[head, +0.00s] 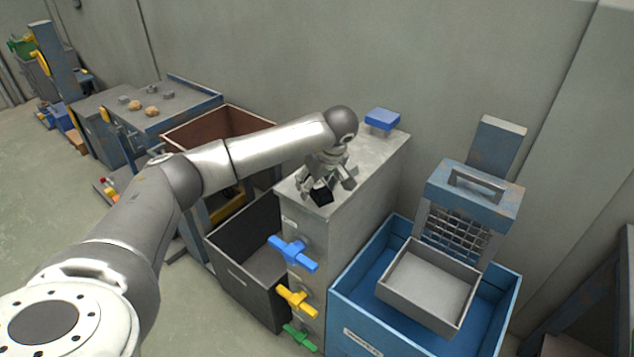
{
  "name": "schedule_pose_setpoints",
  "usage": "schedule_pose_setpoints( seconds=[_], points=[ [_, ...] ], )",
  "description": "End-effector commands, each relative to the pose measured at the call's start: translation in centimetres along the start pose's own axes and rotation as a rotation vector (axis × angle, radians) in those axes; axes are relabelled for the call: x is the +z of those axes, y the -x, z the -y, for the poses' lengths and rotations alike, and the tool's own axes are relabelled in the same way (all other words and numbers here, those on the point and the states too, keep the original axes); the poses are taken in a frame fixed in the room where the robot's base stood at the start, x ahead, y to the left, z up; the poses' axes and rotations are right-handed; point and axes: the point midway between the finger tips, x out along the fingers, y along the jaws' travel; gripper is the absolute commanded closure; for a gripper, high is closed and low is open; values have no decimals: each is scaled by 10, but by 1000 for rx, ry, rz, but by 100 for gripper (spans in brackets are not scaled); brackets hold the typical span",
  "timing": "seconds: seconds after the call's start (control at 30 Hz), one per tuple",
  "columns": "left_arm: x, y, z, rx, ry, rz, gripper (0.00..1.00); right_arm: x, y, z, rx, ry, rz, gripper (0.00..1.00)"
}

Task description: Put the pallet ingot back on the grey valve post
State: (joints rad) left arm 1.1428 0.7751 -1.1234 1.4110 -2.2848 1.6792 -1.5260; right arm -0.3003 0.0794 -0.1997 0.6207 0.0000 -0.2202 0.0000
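The grey valve post (376,170) is a tall grey block right of centre, with a blue valve handle (293,253), a yellow one (297,299) and a green one (299,337) on its front. My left gripper (334,190) is low over the near part of its top, fingers apart. A small black piece shows at the fingers; it looks like a finger pad, but I cannot be sure. A blue block (382,119) stands at the far end of the post's top. I cannot identify the pallet ingot with certainty. My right gripper is not in view.
A dark open bin (237,280) stands left of the post. A blue bin (352,297) on the right holds a grey tray (431,283) and a blue-grey caged unit (472,190). A table (172,118) with several small lumps is at the back left.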

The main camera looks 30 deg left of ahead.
Motion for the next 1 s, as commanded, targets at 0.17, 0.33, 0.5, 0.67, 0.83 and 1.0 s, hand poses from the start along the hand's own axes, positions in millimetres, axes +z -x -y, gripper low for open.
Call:
schedule_pose_setpoints(
  seconds=[0.17, 0.33, 0.5, 0.67, 0.83, 1.0],
  points=[
    [0, 0, 0, 0, 0, 0, 39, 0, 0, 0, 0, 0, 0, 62],
    [-1, 6, 0, 2, 0, -1, 39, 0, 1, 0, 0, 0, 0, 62],
    [-2, 32, -1, 5, 0, -3, 39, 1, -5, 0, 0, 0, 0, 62],
    [-1, 68, -2, 6, -1, -2, 39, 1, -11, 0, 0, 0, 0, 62],
    [-1, 100, -1, 4, 0, -3, 39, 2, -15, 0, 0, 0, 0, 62],
    [-1, 118, -1, 2, 0, -1, 39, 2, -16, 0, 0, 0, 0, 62]
  ],
)
